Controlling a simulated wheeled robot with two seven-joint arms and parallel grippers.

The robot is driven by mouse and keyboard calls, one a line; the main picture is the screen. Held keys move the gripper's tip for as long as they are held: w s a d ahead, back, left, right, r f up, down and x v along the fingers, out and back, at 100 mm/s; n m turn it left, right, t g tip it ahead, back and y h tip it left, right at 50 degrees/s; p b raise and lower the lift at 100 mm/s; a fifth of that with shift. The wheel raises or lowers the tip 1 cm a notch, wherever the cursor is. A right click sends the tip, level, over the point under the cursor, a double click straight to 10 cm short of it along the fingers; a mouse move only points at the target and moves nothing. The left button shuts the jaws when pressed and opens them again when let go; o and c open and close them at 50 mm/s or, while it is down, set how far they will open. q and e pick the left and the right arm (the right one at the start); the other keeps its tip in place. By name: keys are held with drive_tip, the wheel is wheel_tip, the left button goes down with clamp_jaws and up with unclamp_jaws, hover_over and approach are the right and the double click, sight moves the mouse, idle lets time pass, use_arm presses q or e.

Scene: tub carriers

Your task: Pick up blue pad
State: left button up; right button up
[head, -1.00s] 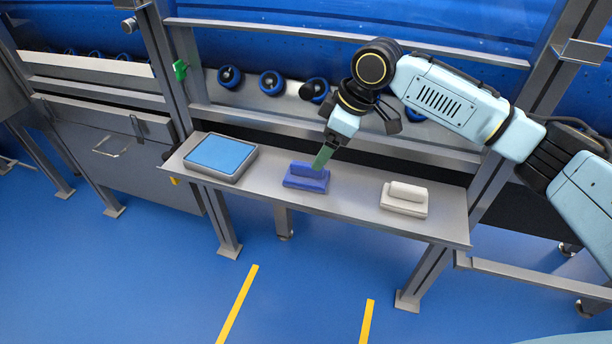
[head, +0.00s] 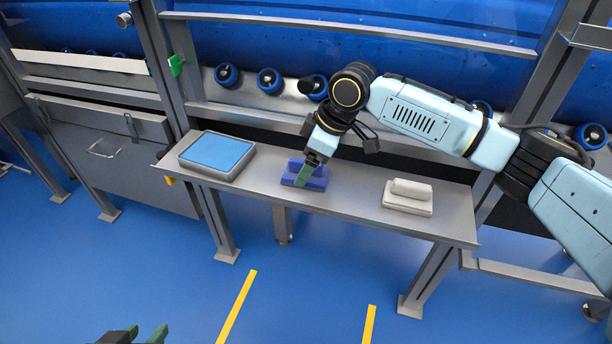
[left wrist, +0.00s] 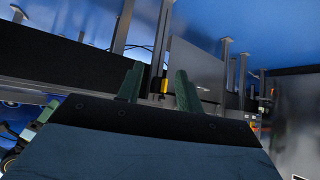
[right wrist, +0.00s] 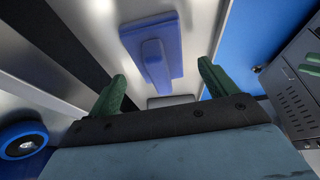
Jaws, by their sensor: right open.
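The blue pad (head: 318,181) lies on the grey shelf, a flat block with a raised grip bar on top. It also shows in the right wrist view (right wrist: 173,31), beyond the fingertips, with the bar roughly between the finger lines. My right gripper (head: 304,176) is open and empty just over the pad in the head view, hiding part of it. Whether its fingers touch the pad cannot be told. My left gripper (head: 148,332) is at the bottom edge of the head view. Its fingers stand apart and empty in the left wrist view (left wrist: 158,84).
The grey shelf (head: 355,202) also holds a grey tub (head: 225,176) with a light blue top at left and a white pad (head: 405,206) at right. A rail and blue wheels (head: 270,81) stand behind.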

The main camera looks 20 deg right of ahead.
drive_tip(key=shift+b+x, duration=0.4)
drive_tip(key=shift+x, duration=0.7)
use_arm(q)
drive_tip(key=w+r+t, duration=0.1)
drive_tip(key=w+d+r+t, duration=0.1)
drive_tip(key=w+r+h, duration=0.1)
drive_tip(key=shift+d+r+t, duration=0.2)
drive_tip(key=shift+d+t, duration=0.15)
drive_tip(key=shift+t, duration=0.05)
use_arm(e)
drive_tip(key=shift+c, duration=0.5)
drive_tip(key=c, duration=1)
